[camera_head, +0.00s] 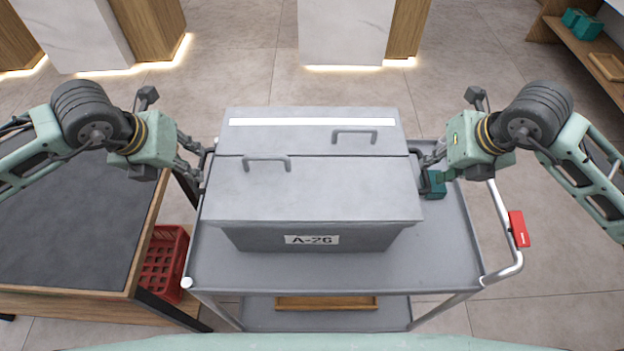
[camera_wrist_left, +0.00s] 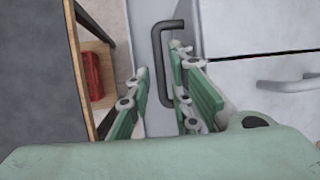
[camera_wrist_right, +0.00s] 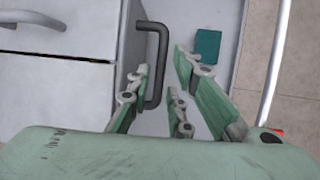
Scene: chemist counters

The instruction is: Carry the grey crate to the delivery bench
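The grey crate (camera_head: 310,190) sits lidded on a grey cart (camera_head: 350,270); its front label reads A-26. My left gripper (camera_head: 192,165) is at its left side. In the left wrist view its open fingers (camera_wrist_left: 158,68) stand on either side of the dark side handle (camera_wrist_left: 157,60). My right gripper (camera_head: 425,165) is at the crate's right side. In the right wrist view its open fingers (camera_wrist_right: 160,65) stand on either side of the other dark handle (camera_wrist_right: 163,60). I cannot tell whether the fingers touch the handles. No bench is marked as the delivery bench.
A teal box (camera_head: 435,184) lies on the cart close to my right gripper. A dark-topped table (camera_head: 70,225) stands at left, with a red basket (camera_head: 163,262) beneath. The cart has a rail with a red tag (camera_head: 519,229). Open floor (camera_head: 560,290) lies at right.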

